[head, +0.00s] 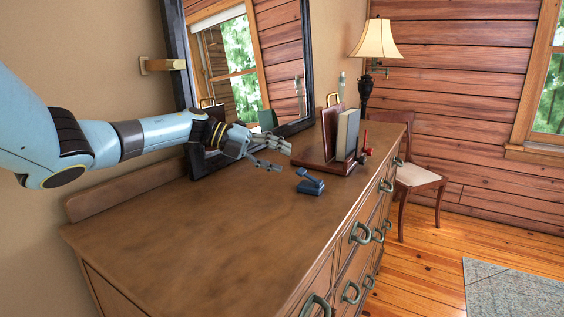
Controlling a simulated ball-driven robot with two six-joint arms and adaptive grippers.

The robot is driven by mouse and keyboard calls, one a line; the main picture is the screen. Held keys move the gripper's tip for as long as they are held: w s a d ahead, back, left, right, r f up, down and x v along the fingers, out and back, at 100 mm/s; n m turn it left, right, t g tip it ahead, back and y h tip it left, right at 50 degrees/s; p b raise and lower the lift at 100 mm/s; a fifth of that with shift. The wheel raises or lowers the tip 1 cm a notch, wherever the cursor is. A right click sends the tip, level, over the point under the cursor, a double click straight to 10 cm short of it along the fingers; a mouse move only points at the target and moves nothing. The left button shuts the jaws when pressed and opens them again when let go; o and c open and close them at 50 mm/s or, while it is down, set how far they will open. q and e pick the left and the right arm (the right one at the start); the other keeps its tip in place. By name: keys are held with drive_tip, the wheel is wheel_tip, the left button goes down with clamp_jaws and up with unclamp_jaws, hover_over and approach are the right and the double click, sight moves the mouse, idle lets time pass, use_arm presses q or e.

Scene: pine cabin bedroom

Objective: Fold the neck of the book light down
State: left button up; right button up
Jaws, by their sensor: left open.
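The small blue book light (310,184) sits on the dresser top. Its neck slants up and to the left from the base, with a small head at the upper end. My left gripper (279,158) reaches in from the left above the dresser, its fingers spread apart and empty. It is above and slightly left of the book light in the picture, apart from it. My right gripper does not show.
The wooden dresser (200,225) is mostly clear at the front left. A book stand (312,154) with a grey-green book (347,133) stands behind the light, beside a red object (365,150). A lamp (376,45) stands farther back. A dark-framed mirror (308,60) leans along the wall.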

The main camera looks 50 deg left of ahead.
use_arm(q)
drive_tip(key=shift+o, duration=0.6)
drive_tip(key=w+a+r+n+t+y+p, duration=0.1)
drive_tip(key=w+a+r+t, duration=0.1)
drive_tip(key=w+r, duration=0.3)
drive_tip(key=shift+w+r+t+y, duration=0.2)
drive_tip(key=shift+t+y, duration=0.2)
drive_tip(key=shift+t, duration=0.5)
drive_tip(key=w+a+r+n+t+y+p, duration=0.1)
drive_tip(key=w+a+r+n+y+p, duration=0.1)
drive_tip(key=w+a+r+n+y, duration=0.4)
drive_tip(key=w+a+r+n+t+y+p, duration=0.15)
drive_tip(key=a+r+n+y, duration=0.25)
drive_tip(key=a+n+y, duration=0.5)
drive_tip(key=m+g+h+p, duration=0.1)
drive_tip(key=g+h+p, duration=0.6)
drive_tip(key=g, duration=1)
approach(301, 171)
drive_tip(key=shift+t+h, duration=0.25)
drive_tip(key=shift+h, duration=0.05)
drive_tip(key=f, duration=0.6)
drive_tip(key=f+b, duration=0.1)
drive_tip(key=f, duration=0.2)
drive_tip(key=shift+a, duration=0.3)
